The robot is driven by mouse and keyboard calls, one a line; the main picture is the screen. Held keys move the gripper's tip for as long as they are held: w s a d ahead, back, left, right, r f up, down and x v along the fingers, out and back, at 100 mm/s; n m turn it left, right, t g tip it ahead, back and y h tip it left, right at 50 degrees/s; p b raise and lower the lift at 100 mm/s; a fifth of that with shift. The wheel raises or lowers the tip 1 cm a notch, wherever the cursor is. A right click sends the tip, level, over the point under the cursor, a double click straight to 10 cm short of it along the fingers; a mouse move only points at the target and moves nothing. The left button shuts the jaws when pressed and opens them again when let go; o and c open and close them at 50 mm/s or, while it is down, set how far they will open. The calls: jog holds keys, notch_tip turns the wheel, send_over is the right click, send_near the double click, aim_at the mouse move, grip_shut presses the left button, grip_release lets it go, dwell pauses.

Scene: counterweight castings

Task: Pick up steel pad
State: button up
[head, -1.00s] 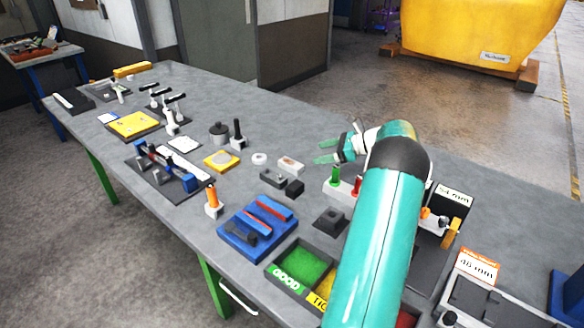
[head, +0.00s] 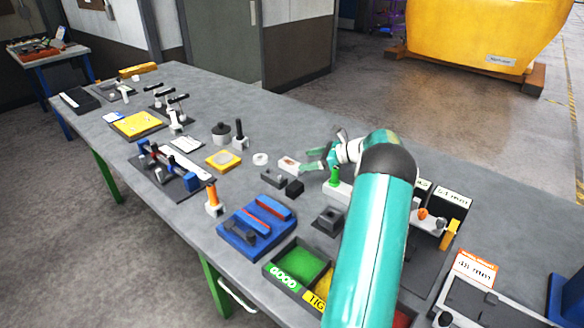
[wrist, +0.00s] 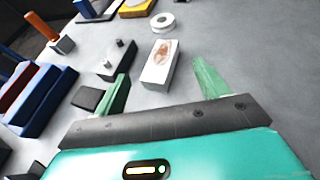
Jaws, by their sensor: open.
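A pale, flat rectangular block with a brown patch on top (head: 288,164) lies on the grey table; I take it to be the steel pad, though no label shows. In the wrist view the block (wrist: 160,62) lies ahead of and between my gripper's two green fingers, with its near end close to the left fingertip. My gripper (wrist: 160,70) is open and empty. In the head view my gripper (head: 318,158) is just right of the block. I cannot tell the exact height of the fingers above the table.
A dark block with two pegs (wrist: 117,60) and a small black block (wrist: 88,98) are close on the left. A white ring (wrist: 162,22) lies beyond. The table right of the pale block is clear (wrist: 245,50).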

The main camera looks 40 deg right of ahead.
aim_at(292, 163)
jog(key=x, duration=0.6)
jog(key=shift+f, duration=0.2)
jog(key=shift+s, duration=0.1)
grip_shut()
